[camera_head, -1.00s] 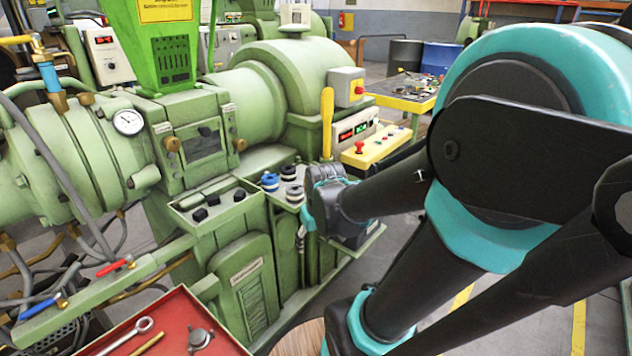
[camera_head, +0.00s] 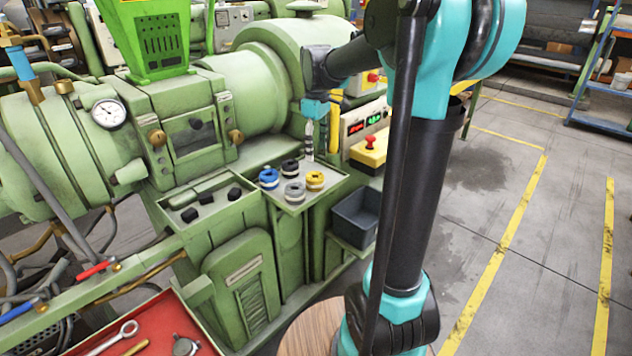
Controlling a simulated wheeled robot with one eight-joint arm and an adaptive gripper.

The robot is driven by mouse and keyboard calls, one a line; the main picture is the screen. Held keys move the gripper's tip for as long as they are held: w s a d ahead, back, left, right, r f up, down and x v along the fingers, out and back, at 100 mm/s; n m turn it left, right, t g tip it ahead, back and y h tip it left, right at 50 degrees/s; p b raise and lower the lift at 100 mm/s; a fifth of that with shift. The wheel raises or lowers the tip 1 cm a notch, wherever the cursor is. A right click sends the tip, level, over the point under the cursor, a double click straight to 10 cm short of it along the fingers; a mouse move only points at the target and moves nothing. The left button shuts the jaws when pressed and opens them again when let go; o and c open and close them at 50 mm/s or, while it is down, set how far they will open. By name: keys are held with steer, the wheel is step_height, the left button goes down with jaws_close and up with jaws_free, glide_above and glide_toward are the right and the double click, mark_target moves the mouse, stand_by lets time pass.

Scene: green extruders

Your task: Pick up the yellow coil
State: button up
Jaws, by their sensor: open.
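The yellow coil (camera_head: 315,181) sits on a small green tray (camera_head: 335,180) on the front of the green extruder. Beside it on the tray are a blue coil (camera_head: 269,178), a black coil (camera_head: 290,167) and a grey coil (camera_head: 294,191). My gripper (camera_head: 309,154) points down just above the yellow coil, toward the tray's back, apart from it. It is small in the view and looks empty, with its fingers apart.
A control box with a yellow front and red button (camera_head: 370,149) stands right of the tray. A dark grey bin (camera_head: 357,218) sits below the tray. A red tray with tools (camera_head: 150,325) is at the lower left. The floor at right is clear.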

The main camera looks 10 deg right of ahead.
mark_target(315, 175)
steer(key=f, duration=1.1)
steer(key=shift+a+f, duration=0.2)
steer(key=shift+f, duration=0.05)
steer(key=c, duration=1)
